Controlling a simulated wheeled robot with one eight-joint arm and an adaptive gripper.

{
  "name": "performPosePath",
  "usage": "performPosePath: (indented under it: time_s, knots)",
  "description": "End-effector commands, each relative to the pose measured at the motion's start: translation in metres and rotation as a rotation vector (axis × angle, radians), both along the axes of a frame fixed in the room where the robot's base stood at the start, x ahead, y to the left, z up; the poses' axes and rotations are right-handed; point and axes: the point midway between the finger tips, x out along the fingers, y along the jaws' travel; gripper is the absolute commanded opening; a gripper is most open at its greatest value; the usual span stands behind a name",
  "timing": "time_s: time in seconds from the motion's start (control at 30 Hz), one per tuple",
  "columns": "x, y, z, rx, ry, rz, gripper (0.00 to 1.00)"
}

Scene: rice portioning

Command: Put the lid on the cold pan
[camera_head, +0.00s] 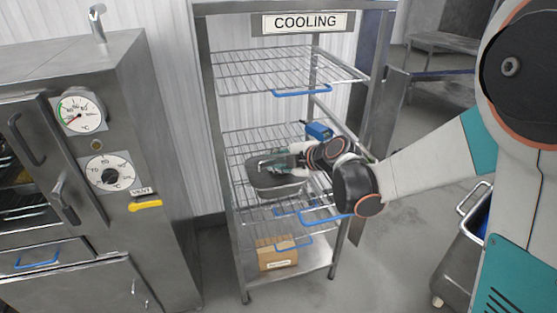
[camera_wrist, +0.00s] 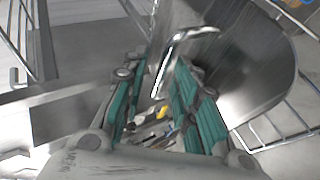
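The metal pan (camera_head: 275,187) sits on the middle wire shelf of the rack marked COOLING. My gripper (camera_head: 274,163) reaches in from the right, over the pan's top, and hides part of it. In the wrist view, the teal fingers of my gripper (camera_wrist: 157,105) stand apart, with a bent metal handle (camera_wrist: 184,50) between and beyond them, close to the right finger. A shiny metal surface (camera_wrist: 262,65), perhaps the lid, spreads behind the handle. I cannot tell from the head view whether the lid is seated on the pan.
A blue object (camera_head: 319,131) is behind my gripper on the rack. The upper shelf (camera_head: 280,72) is empty. A cardboard box (camera_head: 278,257) stands on the bottom shelf. A steel oven cabinet (camera_head: 105,150) is at left. Rack posts frame the space tightly.

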Motion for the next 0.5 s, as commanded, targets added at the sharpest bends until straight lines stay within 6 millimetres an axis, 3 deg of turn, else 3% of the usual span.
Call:
performPosePath:
  time_s: [0.17,0.5]
  knots:
    - [-0.012,-0.012,0.013,0.000,-0.001,-0.002,0.28]
    - [-0.056,-0.052,0.048,0.001,0.000,-0.003,0.28]
